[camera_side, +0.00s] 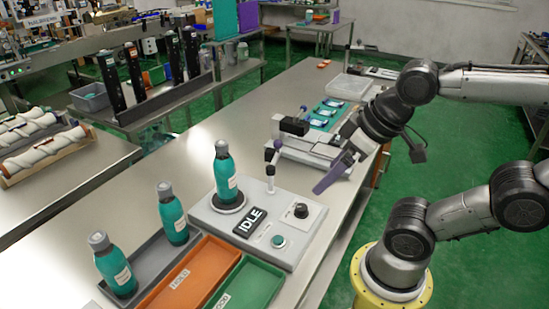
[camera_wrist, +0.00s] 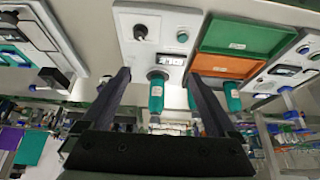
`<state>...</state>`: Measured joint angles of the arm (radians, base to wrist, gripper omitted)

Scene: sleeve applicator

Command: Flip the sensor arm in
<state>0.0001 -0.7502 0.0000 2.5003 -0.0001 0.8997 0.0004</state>
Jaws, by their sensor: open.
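The inspection box (camera_side: 290,245) stands on the bench with an IDLE display (camera_side: 249,221), a black knob (camera_side: 301,210) and a green button (camera_side: 278,241). A teal bottle (camera_side: 223,172) stands upright on its round pad. Behind the box's back edge is a thin jointed post with dark joints (camera_side: 270,155), which looks like the sensor arm; its pose is hard to tell. My gripper (camera_side: 320,188) hangs open and empty above the bench, to the right of the post and apart from it. In the wrist view my gripper (camera_wrist: 158,76) shows two spread fingers with the bottle (camera_wrist: 157,98) visible beyond them.
An orange tray (camera_side: 232,248) and a green tray (camera_side: 276,285) lie in front of the box. A grey tray (camera_side: 112,298) holds two teal bottles. A white applicator device (camera_side: 310,150) stands behind my gripper, with label cards (camera_side: 325,113) beyond it.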

